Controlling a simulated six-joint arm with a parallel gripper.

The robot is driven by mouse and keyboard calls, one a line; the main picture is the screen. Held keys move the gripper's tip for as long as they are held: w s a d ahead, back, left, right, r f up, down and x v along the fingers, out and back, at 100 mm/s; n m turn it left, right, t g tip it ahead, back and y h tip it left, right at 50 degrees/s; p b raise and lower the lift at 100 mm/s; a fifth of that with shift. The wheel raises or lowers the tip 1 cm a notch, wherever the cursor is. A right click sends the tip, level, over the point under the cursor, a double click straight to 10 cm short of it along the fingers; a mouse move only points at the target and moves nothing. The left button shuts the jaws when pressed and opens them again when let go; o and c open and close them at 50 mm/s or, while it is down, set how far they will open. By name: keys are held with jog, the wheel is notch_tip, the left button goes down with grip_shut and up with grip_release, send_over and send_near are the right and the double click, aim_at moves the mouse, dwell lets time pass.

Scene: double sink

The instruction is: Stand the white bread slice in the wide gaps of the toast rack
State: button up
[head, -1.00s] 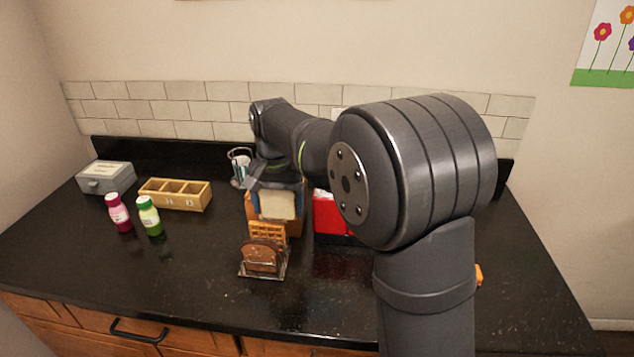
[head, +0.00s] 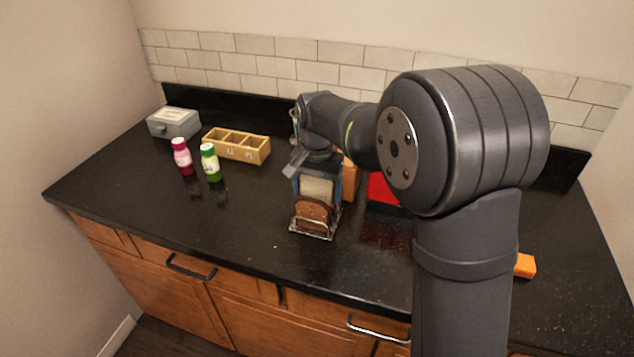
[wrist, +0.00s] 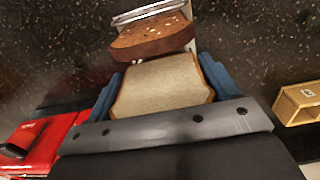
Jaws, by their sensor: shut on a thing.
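The white bread slice (head: 317,189) is held upright between the blue fingers of my gripper (head: 318,183). The slice also shows in the wrist view (wrist: 160,86), with a finger at each side edge. The wire toast rack (head: 315,236) stands near the counter's front and holds a dark brown bread slice (head: 314,214) at its near side. The white slice is just behind the brown one, over the rack's back part. Its lower edge is hidden, so I cannot tell whether it is in a gap. In the wrist view, the brown slice (wrist: 150,42) is close to the white one.
A red object (head: 381,188) stands right of my gripper. The counter left of the rack is clear.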

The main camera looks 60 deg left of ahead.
jog(key=shift+f, duration=2.5)
jog(key=o, duration=0.7)
jog(key=shift+r, duration=4.5)
jog(key=shift+f, duration=4.45)
jog(key=shift+r, duration=0.15)
